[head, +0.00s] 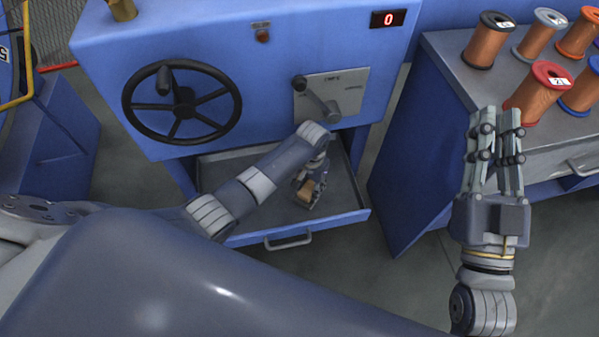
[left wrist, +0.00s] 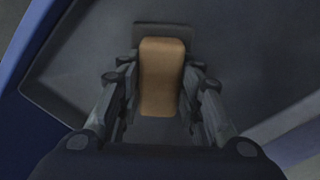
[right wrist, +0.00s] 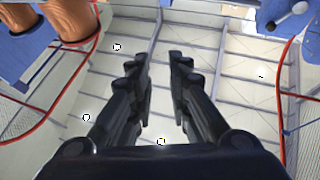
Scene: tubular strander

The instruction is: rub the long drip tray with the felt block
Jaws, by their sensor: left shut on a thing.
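The long drip tray (head: 235,178) is a dark grey, shallow tray with a blue front and a handle, standing out like a drawer below the blue machine. My left gripper (head: 311,186) reaches down into its right part. It is shut on the tan felt block (head: 305,191). In the left wrist view the felt block (left wrist: 161,80) sits between both fingers over the dark tray floor (left wrist: 85,60). I cannot tell whether the block touches the floor. My right gripper (head: 497,118) is empty and held up at the right, with a gap between its fingers in the right wrist view (right wrist: 160,70).
The blue machine front carries a black handwheel (head: 182,102), a lever on a grey plate (head: 330,98) and a red display (head: 388,19). A bench (head: 455,75) with several copper spools, including a red-flanged spool (head: 540,92), stands close to my right gripper.

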